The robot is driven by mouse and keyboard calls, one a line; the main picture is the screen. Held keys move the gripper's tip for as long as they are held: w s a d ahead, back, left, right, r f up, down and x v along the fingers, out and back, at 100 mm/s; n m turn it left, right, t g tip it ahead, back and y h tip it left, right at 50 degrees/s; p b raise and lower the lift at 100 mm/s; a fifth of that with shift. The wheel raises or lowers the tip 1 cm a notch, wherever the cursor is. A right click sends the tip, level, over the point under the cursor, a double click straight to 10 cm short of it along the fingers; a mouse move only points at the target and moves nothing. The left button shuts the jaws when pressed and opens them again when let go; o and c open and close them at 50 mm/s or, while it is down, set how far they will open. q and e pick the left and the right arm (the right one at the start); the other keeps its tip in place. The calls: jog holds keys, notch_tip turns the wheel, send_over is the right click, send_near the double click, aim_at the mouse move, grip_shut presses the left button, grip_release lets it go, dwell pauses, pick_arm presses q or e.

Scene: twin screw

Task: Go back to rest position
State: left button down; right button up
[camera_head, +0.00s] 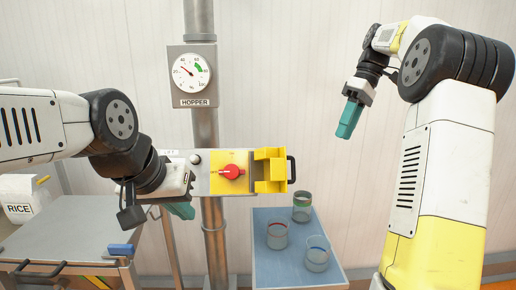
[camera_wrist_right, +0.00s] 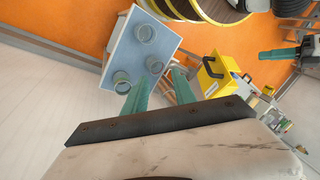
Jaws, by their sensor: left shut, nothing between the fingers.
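My left gripper (camera_head: 182,210) hangs low in front of the machine, with its teal fingers shut and empty. Part of it is hidden behind my own wrist. My right gripper (camera_head: 349,120) is raised at the right, in front of the pale wall, pointing down and touching nothing. In the right wrist view its two teal fingers (camera_wrist_right: 159,78) stand apart with nothing between them.
A panel with a red knob (camera_head: 232,172) and a yellow box (camera_head: 271,170) stands mid-view, under the hopper gauge (camera_head: 191,72). A blue table (camera_head: 262,280) holds glass jars (camera_head: 317,254).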

jog(key=s+a+f+m+t+h, duration=0.15)
jog(key=s+a+m+t, duration=0.35)
jog(key=s, duration=0.7)
jog(key=s+a+f+m+t, duration=0.3)
jog(key=s+f, duration=0.5)
jog(key=s, duration=0.3)
jog(key=shift+a+f+m, duration=0.15)
jog(key=shift+a+m, duration=0.25)
jog(key=shift+a, duration=0.2)
